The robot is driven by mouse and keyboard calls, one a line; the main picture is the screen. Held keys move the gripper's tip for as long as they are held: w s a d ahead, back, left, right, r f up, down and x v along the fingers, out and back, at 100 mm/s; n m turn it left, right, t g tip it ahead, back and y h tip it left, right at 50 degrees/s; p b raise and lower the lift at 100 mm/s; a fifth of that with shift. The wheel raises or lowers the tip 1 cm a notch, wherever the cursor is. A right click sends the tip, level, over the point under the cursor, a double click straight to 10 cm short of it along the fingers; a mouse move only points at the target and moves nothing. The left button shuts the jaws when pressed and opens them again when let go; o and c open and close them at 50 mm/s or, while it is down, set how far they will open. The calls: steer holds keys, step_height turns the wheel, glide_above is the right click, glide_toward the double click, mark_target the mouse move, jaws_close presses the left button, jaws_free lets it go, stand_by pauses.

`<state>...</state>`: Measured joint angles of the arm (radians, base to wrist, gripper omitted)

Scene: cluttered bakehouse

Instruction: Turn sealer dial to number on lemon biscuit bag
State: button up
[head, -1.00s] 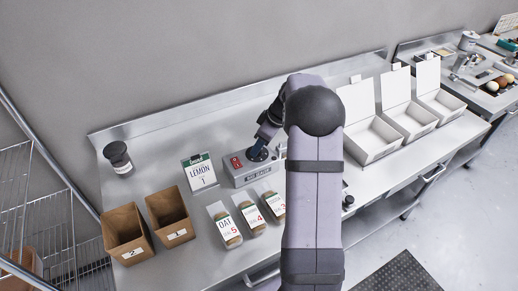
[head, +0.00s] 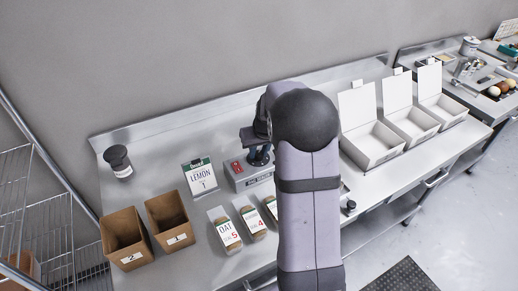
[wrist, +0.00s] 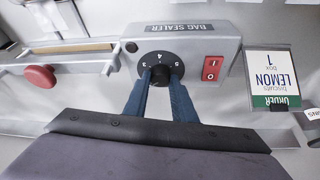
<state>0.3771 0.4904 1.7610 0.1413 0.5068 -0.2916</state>
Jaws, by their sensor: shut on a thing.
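The bag sealer (head: 250,181) is a grey box on the steel table, with a red switch and a dark dial; in the wrist view the sealer (wrist: 200,30) appears upside down. The black numbered dial (wrist: 160,58) has a round knob (wrist: 160,73) at its centre. My gripper (wrist: 160,79) is shut on the knob, a blue finger at each side; the pointer's setting cannot be read. Labelled biscuit bags lie in front of the sealer: one reads OAT 5 (head: 226,231), one shows 4 (head: 253,221). A third bag (head: 271,206) is mostly hidden by my arm.
A stand-up card (head: 200,180) reads LEMON 1 left of the sealer. Two brown boxes (head: 170,220), labelled 2 and 1, stand at the left. Open white boxes (head: 372,140) stand at the right. A black-topped jar (head: 117,158) is at the back left. Bare table lies behind the sealer.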

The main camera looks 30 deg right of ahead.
steer(key=shift+m, duration=0.4)
steer(key=o, duration=1.1)
steer(key=shift+c, duration=0.2)
steer(key=b+v, duration=0.2)
steer(key=v, duration=0.5)
steer(key=shift+a+r, duration=0.15)
steer(key=shift+s, duration=0.1)
